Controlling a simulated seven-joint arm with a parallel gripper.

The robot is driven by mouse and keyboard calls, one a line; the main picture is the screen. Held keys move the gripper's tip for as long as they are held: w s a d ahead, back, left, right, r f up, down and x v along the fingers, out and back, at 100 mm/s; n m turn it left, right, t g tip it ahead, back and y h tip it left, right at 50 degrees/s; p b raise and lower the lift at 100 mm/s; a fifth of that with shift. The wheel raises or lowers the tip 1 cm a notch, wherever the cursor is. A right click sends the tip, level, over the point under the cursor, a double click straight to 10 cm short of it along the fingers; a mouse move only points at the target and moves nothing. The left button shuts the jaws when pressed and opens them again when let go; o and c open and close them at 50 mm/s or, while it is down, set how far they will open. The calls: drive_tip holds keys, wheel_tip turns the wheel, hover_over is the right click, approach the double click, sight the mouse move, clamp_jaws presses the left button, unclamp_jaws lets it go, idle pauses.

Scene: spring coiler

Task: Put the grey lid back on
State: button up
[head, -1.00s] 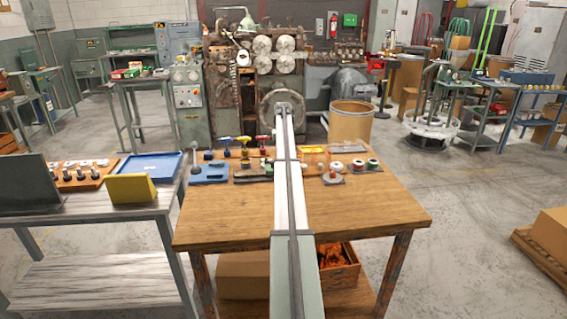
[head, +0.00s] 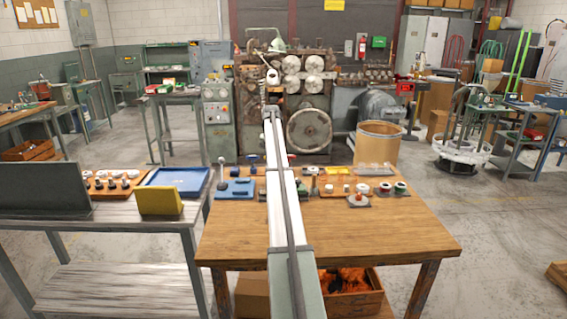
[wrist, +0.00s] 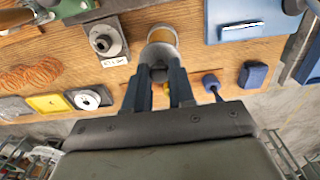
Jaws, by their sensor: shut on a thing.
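My gripper (wrist: 160,72) points down over the wooden bench in the wrist view, its two dark fingers close together. Just beyond the fingertips is a round tan-yellow thing with a pale rim (wrist: 161,42). I cannot tell whether the held piece touches it.
In the wrist view a grey block with a round hub (wrist: 104,40) stands left, and a blue board (wrist: 237,12) lies right. A blue knobbed tool (wrist: 211,82) is close right of the fingers. The wooden bench's front half (head: 370,238) is clear.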

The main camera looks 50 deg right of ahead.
drive_tip(key=shift+w+a+f, duration=0.1)
drive_tip(key=shift+w+a, duration=0.05)
drive_tip(key=shift+a, duration=0.05)
drive_tip(key=shift+f, duration=2.55)
drive_tip(key=shift+f, duration=0.5)
drive_tip(key=o, duration=1.2)
drive_tip(key=shift+r, duration=0.1)
drive_tip(key=shift+r, duration=4.15)
